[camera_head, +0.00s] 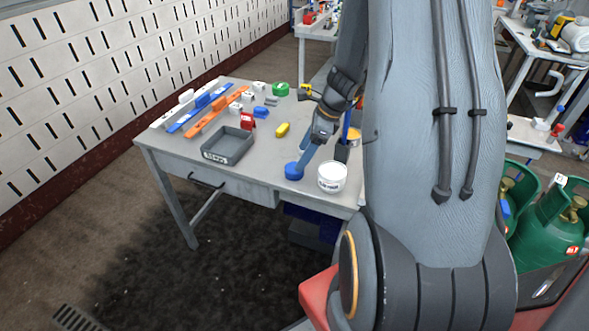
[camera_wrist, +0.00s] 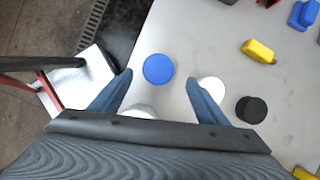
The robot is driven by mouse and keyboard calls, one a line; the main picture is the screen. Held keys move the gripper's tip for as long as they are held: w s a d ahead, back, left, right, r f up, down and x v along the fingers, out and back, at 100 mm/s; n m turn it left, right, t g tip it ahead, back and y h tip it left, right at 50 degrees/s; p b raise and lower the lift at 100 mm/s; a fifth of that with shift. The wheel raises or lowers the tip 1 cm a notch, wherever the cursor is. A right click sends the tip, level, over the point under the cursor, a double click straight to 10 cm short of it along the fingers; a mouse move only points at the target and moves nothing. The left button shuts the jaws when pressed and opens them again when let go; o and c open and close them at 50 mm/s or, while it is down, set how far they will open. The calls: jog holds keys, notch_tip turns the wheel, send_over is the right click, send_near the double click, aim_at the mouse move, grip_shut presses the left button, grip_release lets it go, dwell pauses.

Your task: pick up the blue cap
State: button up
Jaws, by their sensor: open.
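The blue cap (camera_head: 293,171) is at the front edge of the grey table, left of a white round tub (camera_head: 332,177). In the wrist view the round blue cap (camera_wrist: 158,69) lies flat on the table, in the gap between the fingertips and slightly beyond them. My gripper (camera_head: 304,163) reaches down over the cap from the right. In the wrist view my gripper (camera_wrist: 159,78) is open and empty, one blue-grey finger on each side of the cap. I cannot tell how high the fingertips are above the table.
A black round cap (camera_wrist: 251,109) and a white round thing (camera_wrist: 212,90) lie to the right in the wrist view. A yellow block (camera_head: 282,130), a grey tray (camera_head: 228,146) and a red block (camera_head: 247,121) stand farther left on the table.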

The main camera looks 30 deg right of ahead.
jog(key=shift+p+x, duration=0.7)
jog(key=shift+x, duration=1.85)
jog(key=shift+s+a, duration=0.15)
jog(key=shift+c, duration=0.5)
jog(key=c, duration=1)
